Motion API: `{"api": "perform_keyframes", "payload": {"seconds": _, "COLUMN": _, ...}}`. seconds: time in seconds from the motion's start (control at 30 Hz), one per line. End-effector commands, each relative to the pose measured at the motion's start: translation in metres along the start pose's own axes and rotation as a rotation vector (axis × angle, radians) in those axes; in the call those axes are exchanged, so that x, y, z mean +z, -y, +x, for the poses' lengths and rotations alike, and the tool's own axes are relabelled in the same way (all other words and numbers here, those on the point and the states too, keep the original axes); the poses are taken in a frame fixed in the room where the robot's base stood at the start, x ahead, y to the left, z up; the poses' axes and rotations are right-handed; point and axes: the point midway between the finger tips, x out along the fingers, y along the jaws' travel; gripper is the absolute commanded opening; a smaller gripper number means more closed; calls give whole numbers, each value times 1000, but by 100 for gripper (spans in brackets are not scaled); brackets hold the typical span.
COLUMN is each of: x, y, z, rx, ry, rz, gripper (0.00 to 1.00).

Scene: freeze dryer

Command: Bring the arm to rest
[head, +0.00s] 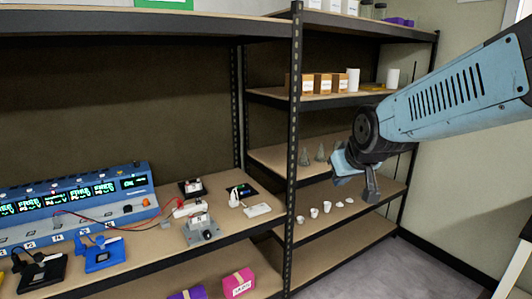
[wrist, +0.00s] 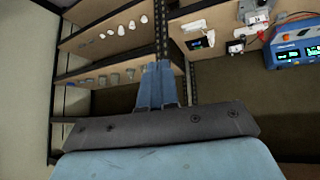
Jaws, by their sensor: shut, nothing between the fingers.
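My arm, light blue, reaches in from the right in the head view. My gripper (head: 371,190) hangs at its end, in front of the right-hand shelves and clear of them. In the wrist view my gripper's fingers (wrist: 158,84) are together with nothing between them. The picture there is upside down, with the shelves beyond the fingers. No object is held.
A shelving unit with dark posts (head: 293,140) fills the left and middle. A blue instrument (head: 75,203) with lit displays stands on its left shelf. Small white cups (head: 327,207) and cones (head: 303,156) stand on right shelves. Grey floor (head: 405,270) at lower right is clear.

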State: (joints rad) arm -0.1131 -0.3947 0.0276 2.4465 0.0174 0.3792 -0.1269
Motion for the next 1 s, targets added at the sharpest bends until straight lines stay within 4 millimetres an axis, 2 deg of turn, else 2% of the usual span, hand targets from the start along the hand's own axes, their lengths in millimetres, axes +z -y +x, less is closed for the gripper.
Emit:
{"api": "perform_keyframes", "payload": {"seconds": 0.03, "x": 9, "y": -5, "z": -15, "rx": 9, "ry": 14, "rz": 23, "gripper": 0}}
{"api": "perform_keyframes", "payload": {"seconds": 0.3, "x": 66, "y": -20, "z": -81, "rx": 43, "ry": 132, "rz": 142, "gripper": 0}}
{"api": "perform_keyframes", "payload": {"seconds": 0.5, "x": 101, "y": -22, "z": -114, "rx": 59, "ry": 197, "rz": 207, "gripper": 0}}
{"api": "perform_keyframes", "payload": {"seconds": 0.7, "x": 114, "y": -22, "z": -124, "rx": 65, "ry": 223, "rz": 232, "gripper": 0}}
{"api": "perform_keyframes", "payload": {"seconds": 1.0, "x": 114, "y": -22, "z": -124, "rx": 64, "ry": 224, "rz": 232, "gripper": 0}}
